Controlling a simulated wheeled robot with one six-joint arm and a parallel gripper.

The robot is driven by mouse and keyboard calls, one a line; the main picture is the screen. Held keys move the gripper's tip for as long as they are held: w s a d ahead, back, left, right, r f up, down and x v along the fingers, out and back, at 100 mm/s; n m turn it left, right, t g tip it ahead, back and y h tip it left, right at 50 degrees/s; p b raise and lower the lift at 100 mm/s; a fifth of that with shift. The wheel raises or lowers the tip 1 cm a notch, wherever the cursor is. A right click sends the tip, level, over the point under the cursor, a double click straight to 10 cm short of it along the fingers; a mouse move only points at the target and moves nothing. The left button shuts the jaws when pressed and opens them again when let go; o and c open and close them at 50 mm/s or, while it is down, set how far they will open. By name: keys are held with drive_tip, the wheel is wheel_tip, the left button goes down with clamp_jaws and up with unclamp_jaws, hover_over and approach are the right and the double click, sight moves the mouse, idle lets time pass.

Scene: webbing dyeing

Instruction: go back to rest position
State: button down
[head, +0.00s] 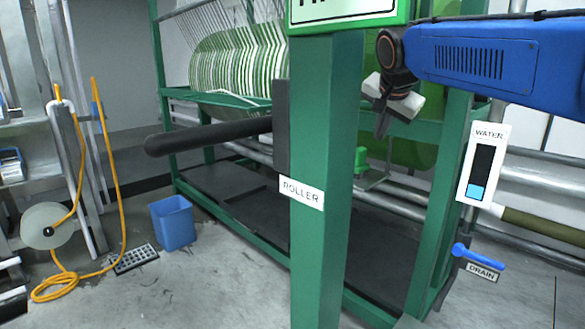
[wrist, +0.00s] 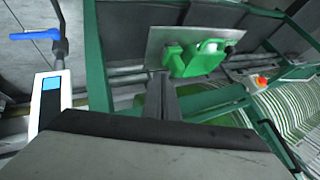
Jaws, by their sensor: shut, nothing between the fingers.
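My gripper (head: 381,132) hangs at the upper right in the head view, below the dark wrist joint at the end of my blue arm, fingers pointing down. It is in front of the green machine frame (head: 340,120) and holds nothing. In the wrist view my gripper (wrist: 160,97) shows as two dark fingers closed together. They point toward a metal plate (wrist: 232,34) with a green fitting (wrist: 197,58); whether they touch it cannot be told.
A black roller bar (head: 205,136) sticks out left beside the "ROLLER" post (head: 320,240). The WATER gauge (head: 483,165) and blue DRAIN handle (head: 478,257) are at right. A blue bin (head: 173,225), drain grate (head: 134,259) and orange hose (head: 115,170) stand left. Floor in front is clear.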

drive_tip(key=s+d+f+n+g, duration=0.1)
drive_tip(key=s+d+f+n, duration=0.2)
drive_tip(key=s+f, duration=1.2)
drive_tip(key=s+d+f+n+g+y, duration=0.1)
drive_tip(key=s+f+n, duration=0.5)
drive_tip(key=s+f, duration=1)
drive_tip(key=s+d+g, duration=0.1)
drive_tip(key=s+d, duration=0.1)
drive_tip(key=s, duration=0.2)
drive_tip(key=shift+d, duration=0.1)
